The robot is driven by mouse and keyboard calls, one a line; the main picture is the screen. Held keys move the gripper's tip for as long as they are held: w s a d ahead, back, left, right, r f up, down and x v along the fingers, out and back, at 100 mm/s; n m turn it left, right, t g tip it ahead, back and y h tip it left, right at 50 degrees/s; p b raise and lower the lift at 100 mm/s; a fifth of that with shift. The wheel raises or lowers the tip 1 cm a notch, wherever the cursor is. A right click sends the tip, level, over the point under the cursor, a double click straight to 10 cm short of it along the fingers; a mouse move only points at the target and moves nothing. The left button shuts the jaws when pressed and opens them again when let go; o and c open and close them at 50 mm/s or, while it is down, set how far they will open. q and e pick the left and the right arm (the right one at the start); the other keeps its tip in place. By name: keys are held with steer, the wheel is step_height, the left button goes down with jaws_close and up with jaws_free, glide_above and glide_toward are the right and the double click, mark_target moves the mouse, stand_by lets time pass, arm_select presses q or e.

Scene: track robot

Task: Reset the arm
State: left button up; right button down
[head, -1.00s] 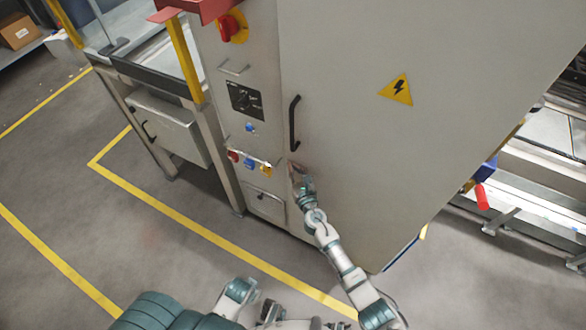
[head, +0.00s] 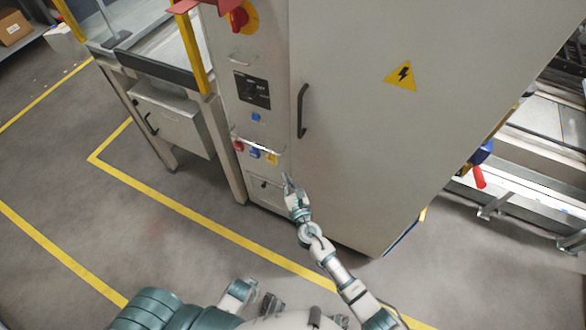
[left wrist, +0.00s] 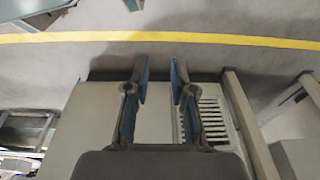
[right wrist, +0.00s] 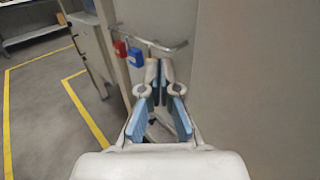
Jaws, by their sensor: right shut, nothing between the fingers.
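My right arm reaches up from the bottom of the head view. Its gripper (head: 288,183) is shut and empty, in front of the cabinet's lower part, just below the padlocks. In the right wrist view the blue-padded fingers (right wrist: 160,80) meet at the tips, with nothing between them. My left gripper (left wrist: 160,80) is open and empty in the left wrist view, its fingers parallel with a gap. Whether it touches anything is not clear.
The grey cabinet (head: 360,150) has a black door handle (head: 302,110). Red (head: 238,146), blue (head: 255,153) and yellow (head: 271,159) padlocks hang on a bar beside the door. Yellow floor lines (head: 180,208) cross open floor at left. A conveyor-like frame (head: 540,160) stands at right.

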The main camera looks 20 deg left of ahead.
steer(key=s+d+f+m+g+h+p, duration=0.15)
steer(key=s+d+f+m+h, duration=0.25)
steer(key=d+f+m, duration=0.6)
steer(key=s+d+f+m+g+h, duration=0.3)
steer(key=s+d+f+m+h, duration=0.15)
steer(key=d+f+m, duration=0.55)
arm_select(q)
steer(key=s+f, duration=0.3)
steer(key=f, duration=0.2)
steer(key=shift+s+a+f+p, duration=0.15)
steer(key=shift+a+f+p, duration=0.2)
arm_select(e)
steer(key=s+d+f+m+g, duration=0.3)
steer(key=s+d+f+m, duration=0.2)
steer(key=s, duration=0.4)
steer(key=s+d+f+m+g+h, duration=0.1)
steer(key=s+d+f+m+g, duration=0.1)
steer(key=s+d+f+m, duration=0.4)
steer(key=s+d+f+m+g+h, duration=0.1)
steer(key=s+d+f+m+g, duration=0.2)
steer(key=s, duration=1)
steer(key=d+f+m, duration=0.2)
steer(key=d+m, duration=0.2)
steer(key=m, duration=0.2)
steer(key=shift+d+f+m+g, duration=0.2)
steer(key=shift+f+m+g, duration=0.15)
steer(key=shift+f+m, duration=0.05)
